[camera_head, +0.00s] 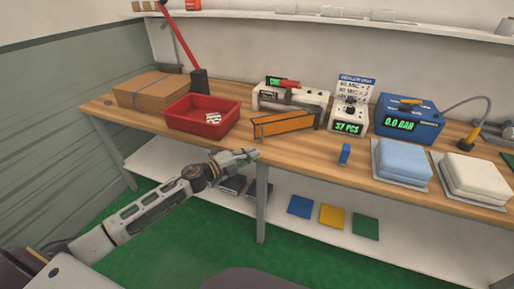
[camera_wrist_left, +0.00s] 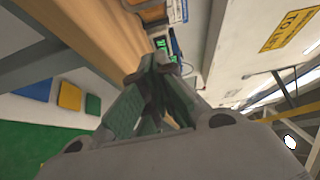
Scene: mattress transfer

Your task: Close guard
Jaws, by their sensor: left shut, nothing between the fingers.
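The guard, an orange-framed panel (camera_head: 283,124), stands on the wooden bench in front of a white machine (camera_head: 310,97) with a red handle. It appears tilted out from the machine; its exact angle is hard to tell. My left gripper (camera_head: 250,154) is shut and empty, at the bench's front edge, left of and nearer than the guard, apart from it. In the left wrist view its fingers (camera_wrist_left: 158,68) come together at the tips. I cannot make out the guard there. My right gripper is not in view.
A red tray (camera_head: 186,126) with small white pieces and a cardboard stack (camera_head: 150,91) are to the left. A lower shelf lies below.

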